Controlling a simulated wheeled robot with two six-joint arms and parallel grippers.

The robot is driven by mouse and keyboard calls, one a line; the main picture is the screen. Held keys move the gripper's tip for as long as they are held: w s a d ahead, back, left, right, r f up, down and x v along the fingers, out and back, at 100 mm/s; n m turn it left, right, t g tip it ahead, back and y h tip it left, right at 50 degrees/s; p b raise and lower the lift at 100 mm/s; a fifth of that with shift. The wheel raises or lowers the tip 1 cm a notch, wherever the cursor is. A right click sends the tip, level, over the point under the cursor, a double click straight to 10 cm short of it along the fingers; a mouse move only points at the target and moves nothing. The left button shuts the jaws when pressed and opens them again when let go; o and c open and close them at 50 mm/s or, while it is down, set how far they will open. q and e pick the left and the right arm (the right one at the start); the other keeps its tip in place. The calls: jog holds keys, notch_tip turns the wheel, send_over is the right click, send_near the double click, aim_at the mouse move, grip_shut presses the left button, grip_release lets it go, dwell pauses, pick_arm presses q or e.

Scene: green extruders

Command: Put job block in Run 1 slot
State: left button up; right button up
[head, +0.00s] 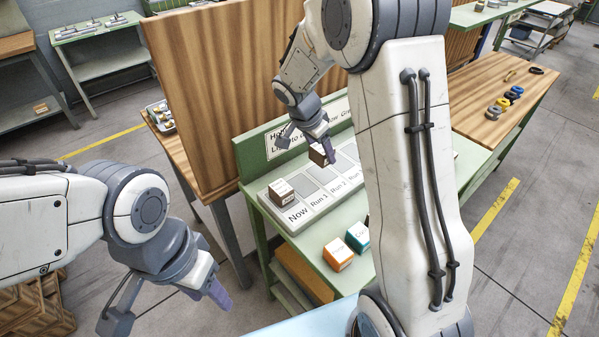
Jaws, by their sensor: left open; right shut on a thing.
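A brown job block (317,154) with a pale label is in my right gripper (310,140), which is shut on it. It is above the slot board (292,226), near the upper end of the Run slots; whether it touches the board is unclear. The Run 1 slot (304,186) looks empty, just right of the Now slot. Another brown block (281,192) with a white top sits in the Now slot. My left gripper (167,306) is open and empty, low at the left, away from the board. My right arm hides the board's right end.
An orange block (338,255) and a teal block (358,237) stand on the green bench in front of the board. A white sign (330,122) stands behind it. A tall wooden panel (215,90) rises at the back left. Coloured rings (503,103) lie on a wooden table at right.

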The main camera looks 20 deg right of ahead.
jog(key=a+f, duration=0.2)
jog(key=a, duration=0.1)
jog(key=a+f+p, duration=0.1)
jog(key=a, duration=0.1)
jog(key=shift+s, duration=0.15)
notch_tip(320, 180, down, 4)
jog(key=shift+r+p, duration=0.1)
jog(key=shift+p, duration=0.55)
jog(key=shift+f, duration=0.2)
jog(key=shift+f+b, duration=0.15)
jog(key=shift+b, duration=0.2)
jog(key=o, duration=1.4)
